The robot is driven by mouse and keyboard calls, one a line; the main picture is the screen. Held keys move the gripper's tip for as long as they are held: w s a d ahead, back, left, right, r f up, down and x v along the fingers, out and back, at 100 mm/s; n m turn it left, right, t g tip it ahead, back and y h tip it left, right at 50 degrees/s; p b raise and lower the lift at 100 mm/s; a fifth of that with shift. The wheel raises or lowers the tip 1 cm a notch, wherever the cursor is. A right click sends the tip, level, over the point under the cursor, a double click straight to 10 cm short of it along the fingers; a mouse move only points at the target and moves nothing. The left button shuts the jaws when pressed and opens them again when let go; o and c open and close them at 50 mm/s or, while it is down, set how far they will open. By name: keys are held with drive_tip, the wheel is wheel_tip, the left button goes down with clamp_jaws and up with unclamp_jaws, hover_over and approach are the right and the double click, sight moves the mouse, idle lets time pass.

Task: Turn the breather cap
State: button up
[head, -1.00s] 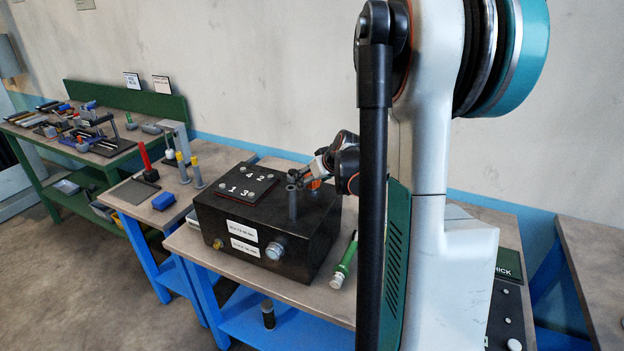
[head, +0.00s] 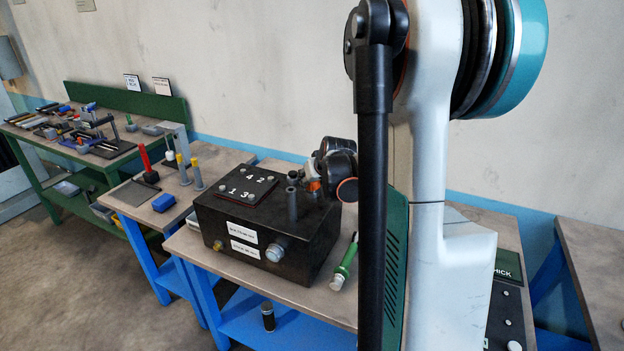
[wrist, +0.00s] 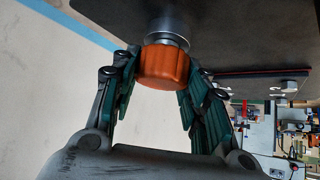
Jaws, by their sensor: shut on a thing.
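The breather cap (wrist: 164,66) is an orange, ribbed knob on a silver-grey round neck (wrist: 167,30) in the wrist view. The neck joins the black box (head: 232,222), which stands on the bench in the head view. My gripper (wrist: 162,72) has its green-padded fingers on either side of the cap and is shut on it.
A plate (head: 247,187) with numbered marks lies on the box top. A silver knob (head: 276,250) and a brass fitting (head: 218,245) are on its front. A green tool (head: 345,262) lies on the bench (head: 330,295) to the right. My arm hides part of the bench.

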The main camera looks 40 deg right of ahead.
drive_tip(key=shift+m, duration=0.3)
drive_tip(key=o, duration=1)
drive_tip(key=shift+o, duration=0.2)
drive_tip(key=v, duration=1.2)
drive_tip(key=shift+a, duration=0.15)
